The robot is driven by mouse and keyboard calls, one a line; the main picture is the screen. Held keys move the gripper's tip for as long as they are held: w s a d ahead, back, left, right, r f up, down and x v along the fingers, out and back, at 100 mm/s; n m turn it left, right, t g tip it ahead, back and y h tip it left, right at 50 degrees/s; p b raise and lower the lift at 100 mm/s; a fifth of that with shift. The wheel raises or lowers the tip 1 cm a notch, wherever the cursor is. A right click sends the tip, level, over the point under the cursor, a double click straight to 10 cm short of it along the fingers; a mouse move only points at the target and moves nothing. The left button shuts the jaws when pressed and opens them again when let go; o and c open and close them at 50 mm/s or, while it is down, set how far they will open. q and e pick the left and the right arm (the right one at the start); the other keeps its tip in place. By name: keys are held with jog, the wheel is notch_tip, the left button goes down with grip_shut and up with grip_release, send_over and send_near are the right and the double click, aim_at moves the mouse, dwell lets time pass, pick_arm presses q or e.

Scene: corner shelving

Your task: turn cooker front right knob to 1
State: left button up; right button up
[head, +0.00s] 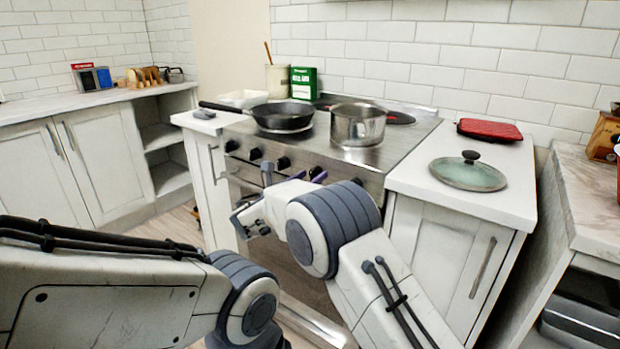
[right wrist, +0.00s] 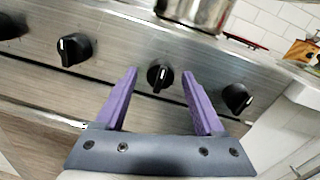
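The steel cooker (head: 395,155) stands between two counters, with a row of several black knobs (head: 255,154) along its front. In the right wrist view one black knob (right wrist: 160,76) with a white mark lies between the two purple fingers of my right gripper (right wrist: 160,72). The fingers are spread, one on each side of it, and I see gaps; contact is not visible. Another knob (right wrist: 237,98) sits to its right and one (right wrist: 75,48) to its left. Which knob is the front right one cannot be told. My right arm hides part of the knob row in the head view.
A black pan (head: 283,116) and a steel pot (head: 358,124) stand on the cooktop. A glass lid (head: 468,173) and a red mat (head: 489,129) lie on the right counter. My left arm fills the lower left. The floor left of the cooker is partly clear.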

grip_shut()
jog(key=shift+f+m+b, duration=0.2)
jog(key=shift+m+b, duration=0.5)
jog(key=shift+b, duration=0.15)
jog(key=m+b, duration=0.7)
jog(key=shift+f, duration=0.2)
jog(key=shift+r+m+h+b, duration=0.15)
jog(key=shift+m+h+b, duration=0.25)
jog(key=shift+m+b, duration=1.4)
jog(key=shift+o, duration=1.2)
grip_release()
jog(key=shift+r, duration=0.1)
